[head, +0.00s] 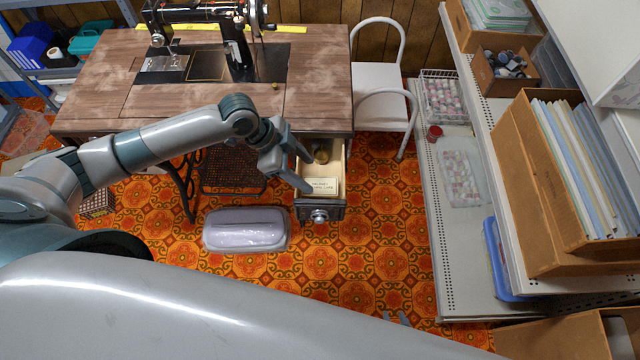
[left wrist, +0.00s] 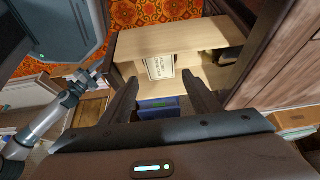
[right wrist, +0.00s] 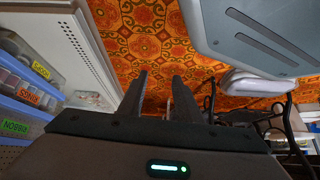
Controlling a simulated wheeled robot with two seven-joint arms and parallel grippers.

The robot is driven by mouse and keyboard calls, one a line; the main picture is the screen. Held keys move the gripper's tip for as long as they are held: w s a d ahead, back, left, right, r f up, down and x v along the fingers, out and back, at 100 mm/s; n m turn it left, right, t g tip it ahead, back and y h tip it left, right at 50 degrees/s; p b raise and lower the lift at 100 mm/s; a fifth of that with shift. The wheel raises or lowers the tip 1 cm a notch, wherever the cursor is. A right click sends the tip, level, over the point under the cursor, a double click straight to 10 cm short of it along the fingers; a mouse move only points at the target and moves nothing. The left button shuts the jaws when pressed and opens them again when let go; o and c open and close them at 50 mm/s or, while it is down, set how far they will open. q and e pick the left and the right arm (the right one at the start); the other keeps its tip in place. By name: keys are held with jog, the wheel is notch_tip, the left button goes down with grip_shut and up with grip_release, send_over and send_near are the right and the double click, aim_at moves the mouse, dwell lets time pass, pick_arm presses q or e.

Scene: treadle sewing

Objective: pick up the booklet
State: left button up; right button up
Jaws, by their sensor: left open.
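The booklet (head: 326,184), a small cream item with dark printed lines, lies in the open drawer (head: 332,212) of the sewing table, towards its front. It also shows in the left wrist view (left wrist: 160,67), ahead of and between the fingertips. My left gripper (head: 308,172) is open at the left side of the drawer, its fingers pointing towards the booklet; I see nothing between them, and I cannot tell how far above it they are. My right gripper (right wrist: 160,76) is open and empty over the floor; only its fingertips show in the head view (head: 396,319).
A brown spool-like item (head: 321,155) lies at the back of the drawer. The sewing machine (head: 235,45) stands on the wooden table (head: 110,100). A white chair (head: 381,90) stands right of the drawer; shelves (head: 455,240) with boxes line the right. Patterned floor (head: 375,240) is clear in front.

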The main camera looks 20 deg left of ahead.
aim_at(319, 186)
pick_arm(q)
jog(key=shift+d+f, duration=0.25)
jog(key=shift+f, duration=0.15)
pick_arm(e)
jog(key=shift+s+d+f, duration=0.15)
jog(key=shift+s+f, duration=0.1)
jog(key=shift+s, duration=0.25)
jog(key=shift+w+r, duration=0.1)
pick_arm(q)
jog(key=shift+f, duration=0.25)
jog(key=shift+w+d+f, duration=0.1)
jog(key=shift+d+f, duration=0.05)
jog(key=shift+f, duration=0.2)
jog(key=p+x, duration=0.1)
jog(key=x, duration=0.2)
jog(key=shift+f, duration=0.55)
pick_arm(e)
jog(key=shift+g, duration=0.8)
jog(key=s, duration=0.1)
jog(key=s+d+f, duration=0.1)
jog(key=s, duration=0.2)
jog(key=shift+d+f, duration=0.3)
jog(key=shift+f, duration=0.05)
jog(key=shift+w+r, duration=0.1)
jog(key=shift+w, duration=0.1)
